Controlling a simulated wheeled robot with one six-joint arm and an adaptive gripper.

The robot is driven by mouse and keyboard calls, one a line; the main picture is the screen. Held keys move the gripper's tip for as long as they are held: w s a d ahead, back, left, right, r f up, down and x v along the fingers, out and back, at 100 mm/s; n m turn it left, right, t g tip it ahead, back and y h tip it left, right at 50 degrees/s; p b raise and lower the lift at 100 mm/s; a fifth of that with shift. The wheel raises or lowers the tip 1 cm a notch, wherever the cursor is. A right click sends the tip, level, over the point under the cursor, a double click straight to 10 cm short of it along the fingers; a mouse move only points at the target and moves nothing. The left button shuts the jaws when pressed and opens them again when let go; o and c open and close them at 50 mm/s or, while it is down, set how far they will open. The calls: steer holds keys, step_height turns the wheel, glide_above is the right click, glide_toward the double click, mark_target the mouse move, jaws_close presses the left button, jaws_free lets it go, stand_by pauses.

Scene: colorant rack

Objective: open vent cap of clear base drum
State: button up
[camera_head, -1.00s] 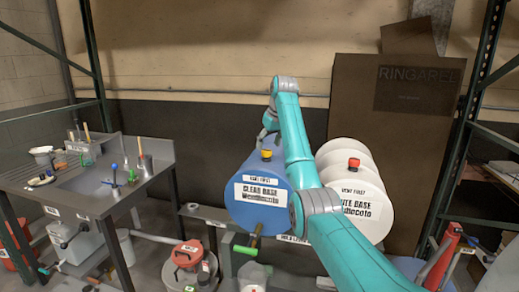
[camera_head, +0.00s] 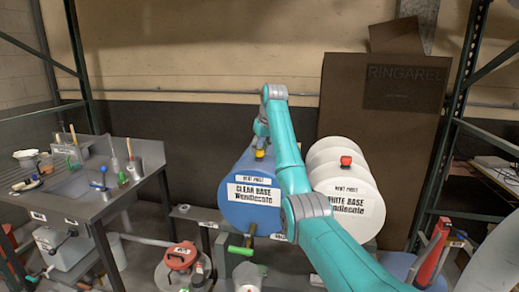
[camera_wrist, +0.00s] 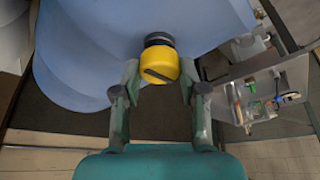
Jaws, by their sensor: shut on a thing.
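The clear base drum (camera_head: 232,180) is a blue drum lying on its side, with a white CLEAR BASE label on its front end. Its yellow vent cap (camera_head: 259,154) sits on top and is partly hidden by my arm. In the wrist view the yellow cap (camera_wrist: 159,64) has a dark slot line and sits on a black neck on the blue drum (camera_wrist: 90,40). My gripper (camera_wrist: 159,78) has one finger on each side of the cap and is shut on it. In the head view my gripper (camera_head: 260,143) is over the cap, its fingertips hard to see.
A white base drum (camera_head: 368,185) with a red cap (camera_head: 346,160) lies close on the right. A green-handled tap (camera_head: 242,249) projects below the blue drum. A metal sink table (camera_head: 85,190) stands at left. A brown cabinet (camera_head: 380,150) stands behind.

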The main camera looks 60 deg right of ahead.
steer(key=shift+n, duration=0.3)
steer(key=n+y, duration=0.2)
steer(key=n, duration=0.2)
steer(key=shift+d+n, duration=0.15)
steer(key=shift+n, duration=0.15)
steer(key=n+y, duration=0.1)
steer(key=n, duration=0.3)
steer(key=shift+n+y, duration=0.4)
steer(key=shift+f+n, duration=0.1)
steer(key=shift+n, duration=0.2)
steer(key=o, duration=1.1)
steer(key=shift+o, duration=0.2)
steer(key=shift+d, duration=0.1)
